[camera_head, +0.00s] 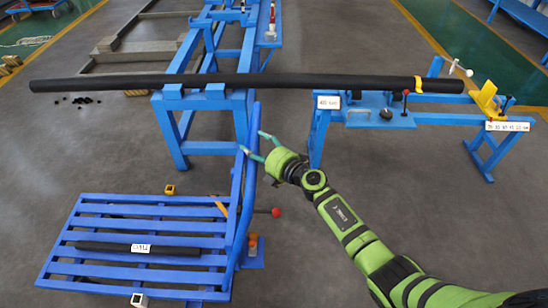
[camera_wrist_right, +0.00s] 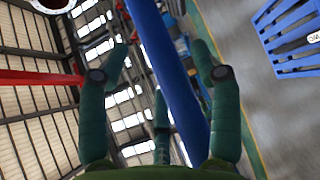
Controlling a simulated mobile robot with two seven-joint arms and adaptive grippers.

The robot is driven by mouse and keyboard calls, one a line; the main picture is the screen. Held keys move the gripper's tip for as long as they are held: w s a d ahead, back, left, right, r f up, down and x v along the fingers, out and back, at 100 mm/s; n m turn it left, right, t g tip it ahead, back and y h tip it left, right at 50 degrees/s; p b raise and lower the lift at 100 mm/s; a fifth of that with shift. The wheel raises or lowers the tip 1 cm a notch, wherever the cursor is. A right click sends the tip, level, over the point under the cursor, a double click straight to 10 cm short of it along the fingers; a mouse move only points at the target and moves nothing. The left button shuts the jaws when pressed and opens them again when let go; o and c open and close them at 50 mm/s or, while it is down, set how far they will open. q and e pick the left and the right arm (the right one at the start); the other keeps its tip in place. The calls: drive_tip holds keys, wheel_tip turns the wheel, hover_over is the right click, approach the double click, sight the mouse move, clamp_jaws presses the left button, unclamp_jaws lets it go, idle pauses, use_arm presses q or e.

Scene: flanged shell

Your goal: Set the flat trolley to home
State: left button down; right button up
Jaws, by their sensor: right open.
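A low blue slatted platform (camera_head: 95,225), which looks like the flat trolley, sits at the lower left in the head view. A tall blue curved bar (camera_head: 240,205) rises along its right side. A blue slatted surface (camera_wrist_right: 288,45) also shows at the upper right in the right wrist view. My right gripper (camera_head: 252,142) is open at the bar's upper part. In the right wrist view, the blue bar (camera_wrist_right: 160,50) passes between the spread fingers of my right gripper (camera_wrist_right: 162,68); I cannot tell whether they touch it. My left gripper is out of view.
A short black bar with a label (camera_head: 110,246) lies on the slats. A long black tube (camera_head: 270,81) spans the blue stand (camera_head: 172,135) and the right-hand blue bench (camera_head: 318,135). A red ball knob (camera_head: 276,212) sticks out beside the curved bar.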

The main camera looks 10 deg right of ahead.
drive_tip(key=v, duration=1)
drive_tip(key=s+d+f+m+g+h, duration=0.25)
drive_tip(key=s+f+m, duration=0.3)
drive_tip(key=f, duration=0.55)
drive_tip(key=s+d+f+m+g+h+b, duration=0.15)
drive_tip(key=s+d+f+m, duration=0.35)
drive_tip(key=f, duration=0.6)
drive_tip(key=s+d+f+m+g+h, duration=0.1)
drive_tip(key=s+d+f+m+h, duration=0.15)
drive_tip(key=s+f+m, duration=0.6)
drive_tip(key=s+f+m+g, duration=0.1)
drive_tip(key=s+f, duration=0.4)
drive_tip(key=s, duration=0.5)
drive_tip(key=s+a+f+m+g+h, duration=0.1)
drive_tip(key=s+f+g, duration=0.3)
drive_tip(key=s, duration=0.6)
drive_tip(key=s+f+m+g+h, duration=0.1)
drive_tip(key=s+f+m+g, duration=0.1)
drive_tip(key=s+f, duration=0.6)
drive_tip(key=shift+s+a+g, duration=0.3)
drive_tip(key=shift+s+g, duration=0.2)
drive_tip(key=shift+s, duration=0.4)
